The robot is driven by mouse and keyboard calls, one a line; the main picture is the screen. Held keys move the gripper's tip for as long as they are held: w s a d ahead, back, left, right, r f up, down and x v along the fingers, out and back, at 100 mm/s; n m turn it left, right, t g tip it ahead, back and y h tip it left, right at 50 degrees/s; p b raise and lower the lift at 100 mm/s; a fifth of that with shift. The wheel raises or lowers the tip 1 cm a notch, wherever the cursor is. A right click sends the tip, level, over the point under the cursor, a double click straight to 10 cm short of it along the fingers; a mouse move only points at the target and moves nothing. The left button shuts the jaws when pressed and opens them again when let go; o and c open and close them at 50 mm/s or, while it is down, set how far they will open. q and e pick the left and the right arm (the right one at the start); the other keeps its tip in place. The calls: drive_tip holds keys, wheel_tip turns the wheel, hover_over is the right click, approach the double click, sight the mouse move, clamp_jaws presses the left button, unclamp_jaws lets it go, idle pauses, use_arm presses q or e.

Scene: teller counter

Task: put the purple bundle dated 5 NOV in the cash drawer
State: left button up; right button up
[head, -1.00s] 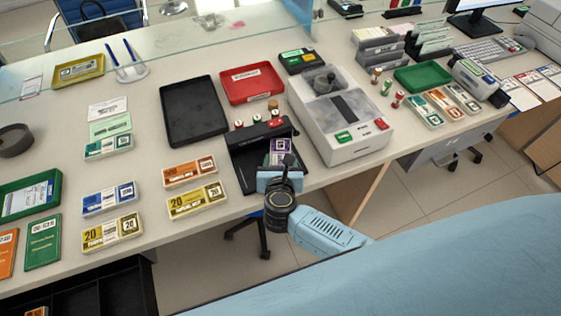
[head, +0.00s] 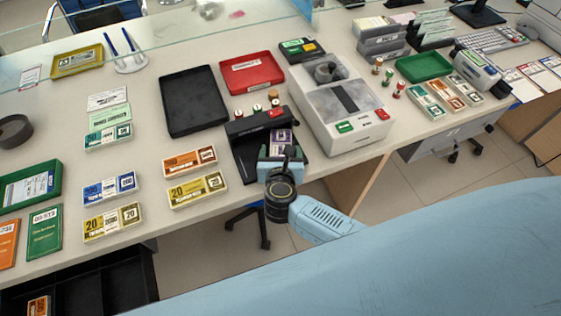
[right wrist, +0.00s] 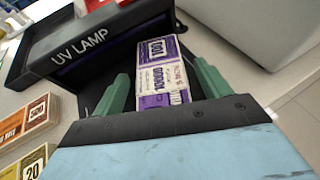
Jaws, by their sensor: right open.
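A purple bundle (head: 281,138) lies on the base of the black UV lamp (head: 252,126). In the right wrist view the purple bundle (right wrist: 162,75) lies lengthwise between the two green fingers of my right gripper (right wrist: 165,92). The fingers stand apart on either side of it, with a gap showing at each side. Its date is too small to read. My right gripper (head: 281,152) is open at the lamp's front edge. The cash drawer (head: 100,285) is open below the counter at the lower left, with an orange bundle (head: 39,306) in it. My left gripper is out of view.
Orange (head: 189,161), yellow (head: 197,190) and blue (head: 110,189) bundles lie on the counter left of the lamp. A grey counting machine (head: 340,105) stands close on the right. Black (head: 193,101) and red (head: 252,73) trays lie behind.

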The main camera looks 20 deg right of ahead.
drive_tip(key=v, duration=1.2)
